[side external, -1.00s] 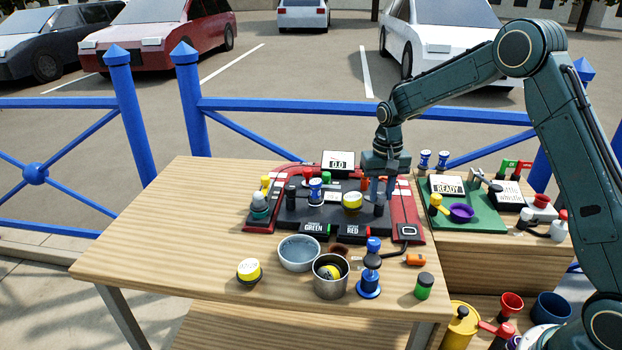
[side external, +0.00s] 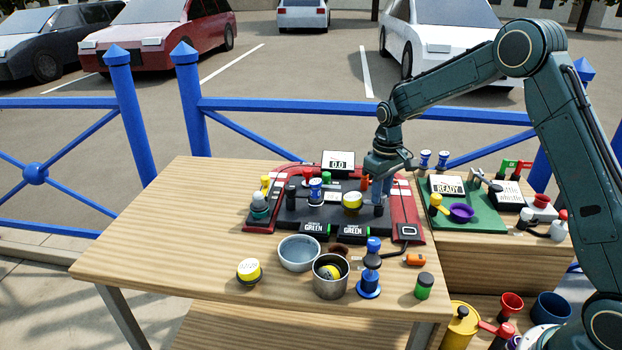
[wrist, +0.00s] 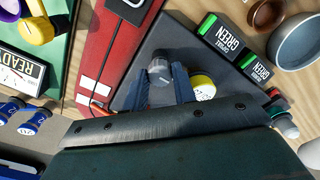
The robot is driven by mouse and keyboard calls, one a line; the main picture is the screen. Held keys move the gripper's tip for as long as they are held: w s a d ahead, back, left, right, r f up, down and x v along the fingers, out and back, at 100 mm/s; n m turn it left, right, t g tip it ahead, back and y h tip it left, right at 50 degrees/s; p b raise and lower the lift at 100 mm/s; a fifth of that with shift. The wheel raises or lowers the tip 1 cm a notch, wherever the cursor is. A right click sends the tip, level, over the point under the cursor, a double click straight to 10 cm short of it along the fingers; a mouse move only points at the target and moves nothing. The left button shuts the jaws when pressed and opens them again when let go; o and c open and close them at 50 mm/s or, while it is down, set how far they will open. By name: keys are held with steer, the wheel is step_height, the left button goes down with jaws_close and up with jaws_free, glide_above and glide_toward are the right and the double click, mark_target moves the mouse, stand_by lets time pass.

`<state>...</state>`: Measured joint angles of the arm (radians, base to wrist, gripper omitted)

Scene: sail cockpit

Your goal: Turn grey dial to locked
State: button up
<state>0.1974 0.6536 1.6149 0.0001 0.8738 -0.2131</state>
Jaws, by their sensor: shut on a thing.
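The grey dial (wrist: 160,64) stands on the black panel (wrist: 128,86), near its right end in the side view. In the wrist view its round grey top shows between the two blue fingers of my gripper (wrist: 163,84). The fingers are shut on it from both sides. In the side view my gripper (side external: 380,188) points straight down over the dial's place, and the dial is largely covered. The front right sign (side external: 350,231) reads green, as does the sign left of it (side external: 314,228). I cannot read any mark on the dial.
A yellow-topped knob (wrist: 202,87) stands close beside my gripper. A red border (wrist: 110,50) edges the panel. A grey bowl (side external: 299,252), a metal cup (side external: 331,276) and a blue stand (side external: 369,275) sit in front. The table's left part is clear.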

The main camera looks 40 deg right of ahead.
steer(key=shift+r, duration=0.1)
steer(key=o, duration=1)
step_height(320, 180, up, 14)
stand_by(0.6)
